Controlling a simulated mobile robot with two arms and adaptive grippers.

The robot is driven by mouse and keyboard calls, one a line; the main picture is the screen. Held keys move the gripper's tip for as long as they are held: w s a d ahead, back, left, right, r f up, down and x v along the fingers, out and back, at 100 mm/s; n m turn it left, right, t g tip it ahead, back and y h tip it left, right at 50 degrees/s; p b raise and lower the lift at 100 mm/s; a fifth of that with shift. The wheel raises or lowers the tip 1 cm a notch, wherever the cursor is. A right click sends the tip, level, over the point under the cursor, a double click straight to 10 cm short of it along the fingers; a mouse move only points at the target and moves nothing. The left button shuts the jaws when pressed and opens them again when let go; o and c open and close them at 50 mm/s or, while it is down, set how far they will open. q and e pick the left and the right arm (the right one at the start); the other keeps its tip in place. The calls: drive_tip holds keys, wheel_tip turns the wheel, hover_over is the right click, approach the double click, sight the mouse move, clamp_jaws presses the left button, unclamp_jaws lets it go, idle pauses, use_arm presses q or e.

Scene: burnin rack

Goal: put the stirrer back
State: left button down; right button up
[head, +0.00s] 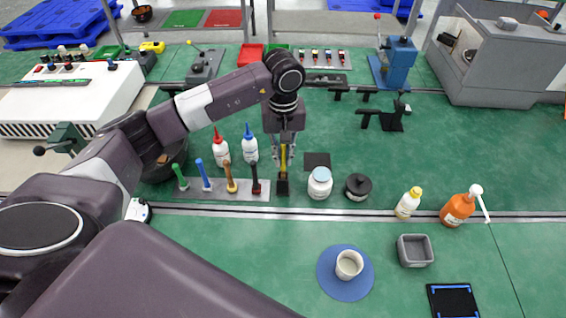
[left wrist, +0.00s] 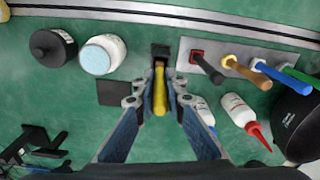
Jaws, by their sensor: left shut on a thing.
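The stirrer (head: 283,158) is a yellow stick, held upright between the fingers of my left gripper (head: 283,152). It also shows in the left wrist view (left wrist: 160,95), with the shut fingers (left wrist: 161,84) on both sides. A small black holder block (head: 283,186) stands on the green bench directly below it. In the left wrist view the stick's far end meets the black block (left wrist: 160,51). How deep it sits in the block is hidden. My right gripper is not in view.
A grey rack (head: 215,195) with several coloured-handled tools stands left of the block. Red-capped (head: 220,150) and blue-capped (head: 250,146) bottles stand behind. A white jar (head: 320,184) and black jar (head: 358,187) stand right. A cup (head: 348,264) sits on a blue mat in front.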

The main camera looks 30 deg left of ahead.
sight(283, 170)
use_arm(q)
wheel_tip(283, 170, down, 4)
drive_tip(key=shift+r+p, duration=0.2)
drive_tip(key=shift+p, duration=0.4)
drive_tip(key=shift+f, duration=0.25)
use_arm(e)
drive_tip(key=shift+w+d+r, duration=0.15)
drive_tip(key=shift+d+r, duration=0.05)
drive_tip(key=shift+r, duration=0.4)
use_arm(q)
drive_tip(key=shift+f+b, duration=0.2)
drive_tip(key=shift+b, duration=0.15)
drive_tip(key=c, duration=2)
unclamp_jaws()
drive_tip(key=shift+r, duration=0.1)
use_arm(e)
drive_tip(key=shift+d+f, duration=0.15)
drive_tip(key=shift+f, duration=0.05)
use_arm(q)
drive_tip(key=shift+r, duration=0.1)
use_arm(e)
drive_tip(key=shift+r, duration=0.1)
